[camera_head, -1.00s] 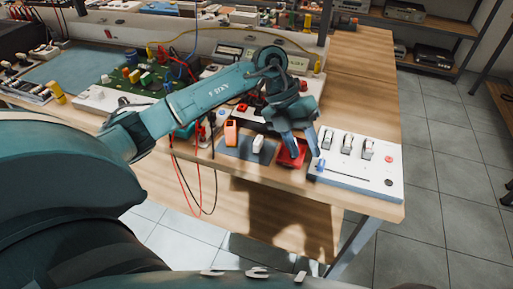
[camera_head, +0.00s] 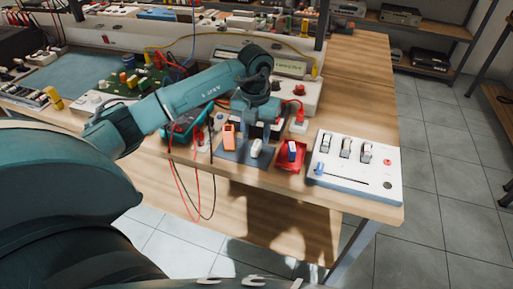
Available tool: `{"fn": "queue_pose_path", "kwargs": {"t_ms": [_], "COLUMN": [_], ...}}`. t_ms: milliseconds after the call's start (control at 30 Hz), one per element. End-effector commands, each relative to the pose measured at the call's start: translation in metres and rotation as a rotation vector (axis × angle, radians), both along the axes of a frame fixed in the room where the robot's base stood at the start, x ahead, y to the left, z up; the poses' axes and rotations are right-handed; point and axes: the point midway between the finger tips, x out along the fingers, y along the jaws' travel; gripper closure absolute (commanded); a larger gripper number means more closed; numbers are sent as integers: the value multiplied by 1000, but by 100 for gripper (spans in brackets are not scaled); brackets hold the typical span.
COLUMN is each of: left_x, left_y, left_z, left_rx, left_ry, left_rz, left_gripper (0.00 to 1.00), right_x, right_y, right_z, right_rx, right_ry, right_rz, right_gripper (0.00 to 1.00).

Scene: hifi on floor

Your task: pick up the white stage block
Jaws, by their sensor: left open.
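The white stage block (camera_head: 256,148) sits on a dark grey mat (camera_head: 229,154) near the front of the wooden bench. My left gripper (camera_head: 257,133) is open, with its fingers pointing down just behind and above the white block in this view. It holds nothing that I can see. Whether the fingers touch the block cannot be told. My right gripper is not in view.
A red tray (camera_head: 293,165) right of the mat holds a blue block (camera_head: 291,149). An orange block (camera_head: 229,136) stands left of the white one. A white switch panel (camera_head: 357,171) lies at the right. Red and black cables hang over the front edge.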

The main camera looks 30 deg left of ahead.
Motion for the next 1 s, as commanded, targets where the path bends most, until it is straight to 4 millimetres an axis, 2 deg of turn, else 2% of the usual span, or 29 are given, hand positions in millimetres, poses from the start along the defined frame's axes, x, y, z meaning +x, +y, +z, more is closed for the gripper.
{"fn": "queue_pose_path", "kwargs": {"t_ms": [233, 567, 1000], "left_x": [-2, -1, -1], "left_y": [-3, -3, -3], "left_z": [-37, -43, -42], "left_rx": [-1, -1, -1], "left_ry": [4, 1, 1], "left_rz": [1, -2, -1], "left_gripper": [59, 60, 96], "right_x": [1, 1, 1], "right_y": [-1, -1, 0], "right_z": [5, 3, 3], "right_rx": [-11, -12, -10], "right_ry": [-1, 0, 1], "right_rz": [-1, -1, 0], "right_gripper": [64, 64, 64]}}
